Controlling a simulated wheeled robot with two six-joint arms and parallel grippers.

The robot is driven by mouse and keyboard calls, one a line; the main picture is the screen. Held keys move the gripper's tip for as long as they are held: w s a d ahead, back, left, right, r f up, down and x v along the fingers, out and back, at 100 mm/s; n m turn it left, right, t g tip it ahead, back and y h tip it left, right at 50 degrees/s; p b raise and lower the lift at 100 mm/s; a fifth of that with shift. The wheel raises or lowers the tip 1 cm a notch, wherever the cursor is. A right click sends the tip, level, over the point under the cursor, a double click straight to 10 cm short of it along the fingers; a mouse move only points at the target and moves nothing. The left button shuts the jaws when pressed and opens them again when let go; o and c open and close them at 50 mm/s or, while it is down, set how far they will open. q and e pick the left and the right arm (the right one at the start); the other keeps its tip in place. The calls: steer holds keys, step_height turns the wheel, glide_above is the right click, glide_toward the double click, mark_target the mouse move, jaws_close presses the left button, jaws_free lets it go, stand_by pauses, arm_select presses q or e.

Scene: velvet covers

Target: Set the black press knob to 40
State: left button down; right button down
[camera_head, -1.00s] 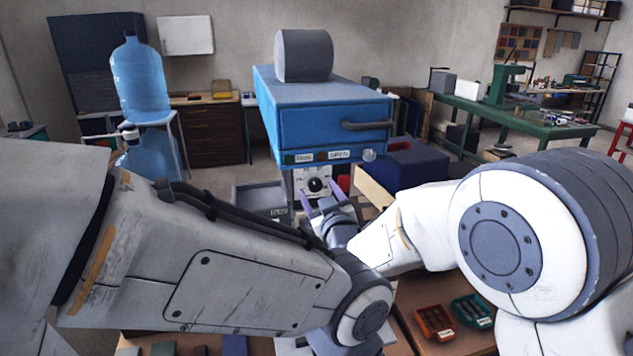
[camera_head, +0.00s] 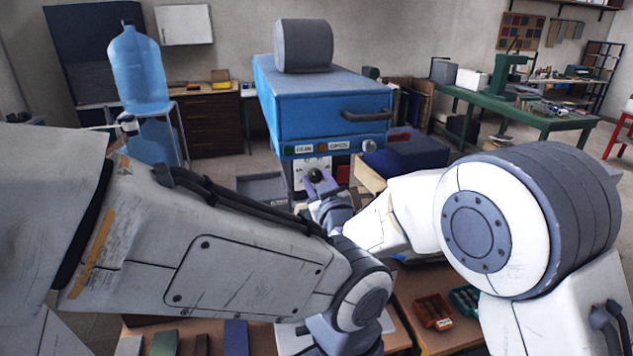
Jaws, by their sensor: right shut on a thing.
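The black press knob (camera_head: 316,175) sits on a white dial plate (camera_head: 324,162) under the blue press (camera_head: 325,122). My right gripper (camera_head: 318,178) reaches the dial from below, its two purple fingers on either side of the knob, shut on it. The fingers and wrist cover part of the plate, and the dial's numbers and pointer are too small to read. My left arm crosses the front of the view from the left; its gripper does not show.
Blue box (camera_head: 408,150) stands right of the press. A grey tray (camera_head: 262,187) lies left of the dial. Red (camera_head: 433,310) and green (camera_head: 466,298) bins sit on the brown bench at lower right. My left forearm passes close in front of my right wrist.

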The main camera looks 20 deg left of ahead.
steer(key=m+b, duration=0.2)
steer(key=b, duration=0.1)
steer(key=m+b, duration=0.2)
steer(key=b, duration=0.2)
steer(key=m+b, duration=0.2)
steer(key=b, duration=0.1)
steer(key=shift+f+m, duration=0.35)
steer(key=shift+m, duration=0.05)
steer(key=m+b, duration=0.8)
steer(key=b, duration=0.1)
steer(key=shift+b, duration=0.35)
steer(key=m+b, duration=0.1)
steer(key=m, duration=0.1)
steer(key=shift+r+m+b, duration=0.1)
steer(key=shift+m+b, duration=0.2)
steer(key=shift+b, duration=0.1)
steer(key=shift+r+m+b, duration=0.1)
steer(key=shift+m+b, duration=0.55)
steer(key=shift+m, duration=0.35)
steer(key=shift+c, duration=2.2)
jaws_free()
steer(key=shift+r, duration=0.1)
steer(key=shift+s+d, duration=0.1)
